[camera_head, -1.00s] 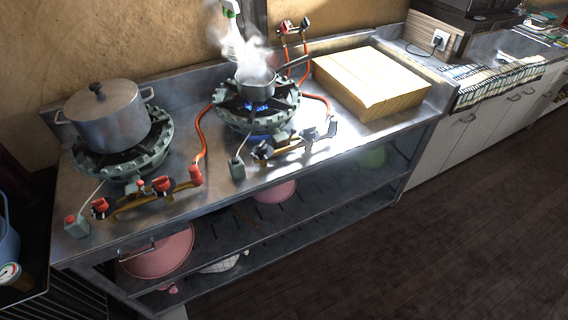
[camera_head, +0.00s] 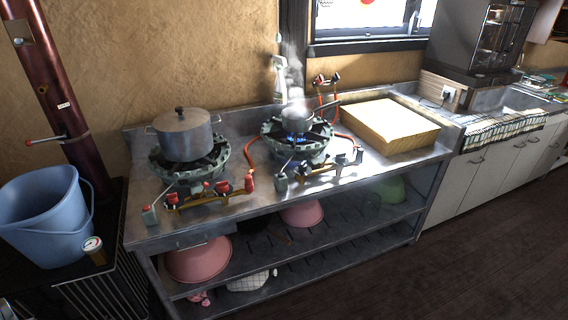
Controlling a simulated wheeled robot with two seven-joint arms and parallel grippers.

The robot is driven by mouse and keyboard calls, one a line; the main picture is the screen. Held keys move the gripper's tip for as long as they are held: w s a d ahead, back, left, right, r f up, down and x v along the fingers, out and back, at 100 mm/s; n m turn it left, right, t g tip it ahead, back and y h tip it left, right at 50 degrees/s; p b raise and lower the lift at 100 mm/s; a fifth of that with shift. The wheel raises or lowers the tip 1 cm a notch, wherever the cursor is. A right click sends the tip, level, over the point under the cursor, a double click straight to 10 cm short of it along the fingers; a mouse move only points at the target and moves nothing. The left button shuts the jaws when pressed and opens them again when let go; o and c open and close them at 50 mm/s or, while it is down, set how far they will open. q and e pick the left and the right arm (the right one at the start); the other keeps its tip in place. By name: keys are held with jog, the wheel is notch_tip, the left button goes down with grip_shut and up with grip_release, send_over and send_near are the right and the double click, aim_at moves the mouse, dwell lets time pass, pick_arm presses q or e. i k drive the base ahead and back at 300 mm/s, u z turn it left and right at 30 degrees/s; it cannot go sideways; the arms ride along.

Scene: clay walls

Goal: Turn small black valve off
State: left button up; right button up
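The right gas burner (camera_head: 272,150) has a lit blue flame (camera_head: 293,137) under a small steaming saucepan (camera_head: 297,120). A pipe with dark valves runs along its front: one small black valve (camera_head: 304,168) at the left end, and another dark valve (camera_head: 341,160) further right. Their handle positions are too small to read. The left burner (camera_head: 228,152) carries a large lidded pot (camera_head: 185,136) and has red valves (camera_head: 222,187) at its front. No flame shows under the pot. Neither of my grippers is in view.
The steel counter (camera_head: 240,205) holds a wooden box (camera_head: 390,125) at right. Orange hoses (camera_head: 252,155) run behind the burners to wall valves (camera_head: 321,81). A blue bucket (camera_head: 45,215) stands at left. Pink bowls (camera_head: 198,262) sit below. Dark floor (camera_head: 420,285) in front is clear.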

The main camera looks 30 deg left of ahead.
aim_at(303, 166)
jog(key=u, duration=0.9)
jog(key=i, duration=0.85)
jog(key=u, duration=0.6)
